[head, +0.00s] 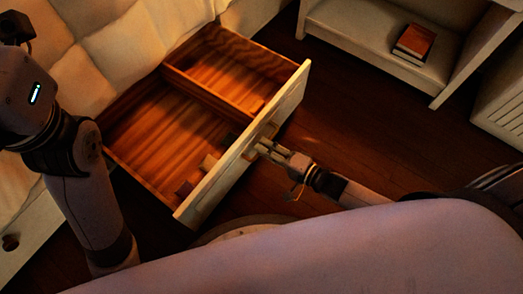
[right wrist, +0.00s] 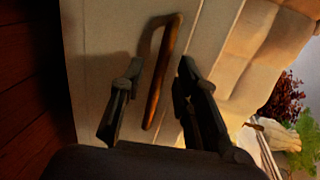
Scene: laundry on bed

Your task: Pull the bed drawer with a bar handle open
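The bed drawer (head: 203,205) stands pulled out from the bed, showing its wooden inside and a divider. Its bar handle (right wrist: 164,72), a brown bar, is on the white front in the right wrist view. My right gripper (head: 263,147) is at the outside of the drawer front. In the right wrist view my right gripper (right wrist: 160,78) is open, with one finger on each side of the handle and gaps showing between.
Small objects (head: 209,163) lie in the drawer near its front. A low shelf (head: 375,50) with a red-brown book (head: 414,42) stands at the upper right. Dark floor (head: 370,135) beyond the drawer is clear.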

